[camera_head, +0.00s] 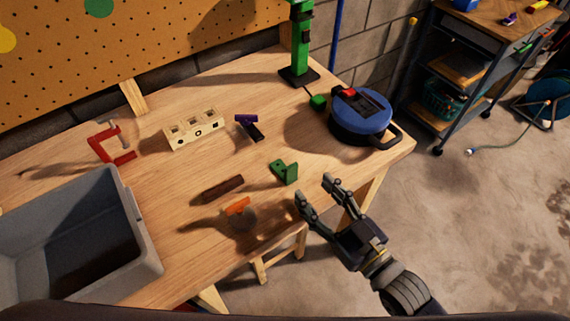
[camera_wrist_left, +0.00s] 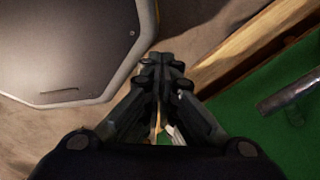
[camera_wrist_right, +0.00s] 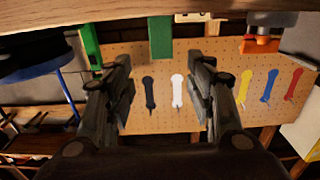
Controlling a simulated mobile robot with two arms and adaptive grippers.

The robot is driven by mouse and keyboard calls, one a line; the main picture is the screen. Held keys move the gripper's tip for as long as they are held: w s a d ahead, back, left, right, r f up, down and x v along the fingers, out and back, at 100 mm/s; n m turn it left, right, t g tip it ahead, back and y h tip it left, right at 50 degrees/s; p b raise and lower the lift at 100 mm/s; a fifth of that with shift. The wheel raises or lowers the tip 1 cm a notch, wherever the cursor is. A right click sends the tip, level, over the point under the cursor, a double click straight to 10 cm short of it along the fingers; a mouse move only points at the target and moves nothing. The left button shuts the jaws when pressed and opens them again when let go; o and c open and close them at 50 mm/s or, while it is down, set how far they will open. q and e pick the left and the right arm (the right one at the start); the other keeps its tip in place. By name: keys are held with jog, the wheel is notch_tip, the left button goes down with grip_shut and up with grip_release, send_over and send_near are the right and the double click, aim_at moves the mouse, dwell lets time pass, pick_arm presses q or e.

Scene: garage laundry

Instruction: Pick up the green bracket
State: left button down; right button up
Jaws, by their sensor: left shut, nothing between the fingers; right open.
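The green bracket (camera_head: 285,172) stands on the wooden workbench near its front right edge. It also shows in the right wrist view (camera_wrist_right: 161,38), at the top centre, ahead of the gap between my fingers. My right gripper (camera_head: 314,190) is open and empty, just right of and in front of the bracket, apart from it. Its two spread fingers show in the right wrist view (camera_wrist_right: 160,63). My left gripper (camera_wrist_left: 160,65) is shut and empty in the left wrist view and is outside the head view.
A grey bin (camera_head: 145,240) is at the left. A wooden block with holes (camera_head: 194,131) lies farther back.

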aim_at(293, 168)
jog(key=shift+w+a+r, duration=0.2)
jog(key=shift+w+a, duration=0.15)
jog(key=shift+w, duration=0.2)
jog(key=shift+w+a, duration=0.2)
jog(key=shift+w, duration=0.1)
jog(key=shift+p+x, duration=0.45)
jog(key=shift+x, duration=0.7)
jog(key=p+x, duration=0.1)
jog(key=x, duration=0.3)
jog(key=shift+a+p, duration=0.25)
jog(key=shift+p, duration=0.05)
jog(key=shift+w+a+f, duration=0.2)
jog(key=shift+w+a, duration=0.05)
jog(key=shift+w, duration=0.1)
pick_arm(q)
jog(key=r, duration=0.1)
jog(key=s+d+r, duration=0.1)
jog(key=shift+r, duration=0.35)
pick_arm(e)
jog(key=shift+c, duration=0.2)
jog(key=shift+s+d, duration=0.1)
jog(key=c, duration=0.9)
pick_arm(q)
jog(key=shift+s+a, duration=0.1)
jog(key=shift+s, duration=0.1)
pick_arm(e)
grip_shut()
